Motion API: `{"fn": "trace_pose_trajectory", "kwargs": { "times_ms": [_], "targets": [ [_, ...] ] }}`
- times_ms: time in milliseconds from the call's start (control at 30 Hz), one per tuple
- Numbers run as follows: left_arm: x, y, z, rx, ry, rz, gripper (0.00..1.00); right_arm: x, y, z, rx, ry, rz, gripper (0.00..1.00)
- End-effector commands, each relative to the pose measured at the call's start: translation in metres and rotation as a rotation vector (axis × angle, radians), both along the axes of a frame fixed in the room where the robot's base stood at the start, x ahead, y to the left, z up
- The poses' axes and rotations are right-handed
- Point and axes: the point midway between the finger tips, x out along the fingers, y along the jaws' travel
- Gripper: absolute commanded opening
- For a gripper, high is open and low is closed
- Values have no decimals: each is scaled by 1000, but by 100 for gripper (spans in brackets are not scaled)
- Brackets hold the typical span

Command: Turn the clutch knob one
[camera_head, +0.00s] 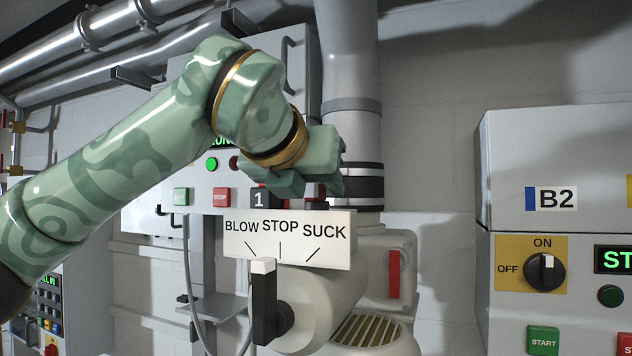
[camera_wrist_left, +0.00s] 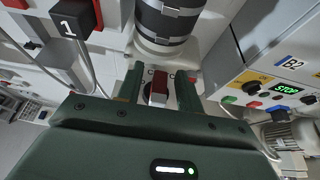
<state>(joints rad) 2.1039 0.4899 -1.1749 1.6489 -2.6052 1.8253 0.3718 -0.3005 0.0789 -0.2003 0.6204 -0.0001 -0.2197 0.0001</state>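My left gripper (camera_head: 325,182) is in front of the grey panel marked 1, above the BLOW STOP SUCK sign (camera_head: 290,238). In the left wrist view its two green fingers (camera_wrist_left: 160,88) stand apart, with a small dark red knob with a pale front (camera_wrist_left: 158,96) between them. Lettering partly covered by the fingers shows behind the knob and looks like part of "CLUTCH". Gaps seem to show on both sides of the knob, so the gripper looks open around it. In the head view the gripper hides the knob. My right gripper is in neither view.
Below the sign is a black lever with a white tip (camera_head: 263,300), pointing up near BLOW. A black block marked 1 (camera_head: 259,198) and a red button (camera_head: 221,200) sit left of the gripper. The B2 box (camera_head: 550,170) stands right; a vertical pipe (camera_head: 350,70) rises behind.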

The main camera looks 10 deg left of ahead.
Motion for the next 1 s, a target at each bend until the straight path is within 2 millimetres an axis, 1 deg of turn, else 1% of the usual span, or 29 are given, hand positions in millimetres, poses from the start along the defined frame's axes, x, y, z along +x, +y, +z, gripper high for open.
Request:
{"fn": "trace_pose_trajectory", "kwargs": {
  "times_ms": [33,67,100,133,167,400,567,767,900,1000],
  "targets": [
    [0,0,0,0,0,0,34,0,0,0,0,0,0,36],
    [0,0,0,0,0,0,25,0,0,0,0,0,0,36],
    [0,0,0,0,0,0,14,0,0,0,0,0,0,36],
    [0,0,0,0,0,0,6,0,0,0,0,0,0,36],
    [0,0,0,0,0,0,0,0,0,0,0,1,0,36],
    [-1,0,0,0,0,-6,0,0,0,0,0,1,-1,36],
    [0,1,0,-3,2,-41,0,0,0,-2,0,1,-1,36],
    [0,2,-1,-4,1,-152,0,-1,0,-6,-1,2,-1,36],
    [0,2,0,-5,1,-268,0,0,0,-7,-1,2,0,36],
    [1,3,2,-6,1,-361,0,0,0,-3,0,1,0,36]
  ]
}}
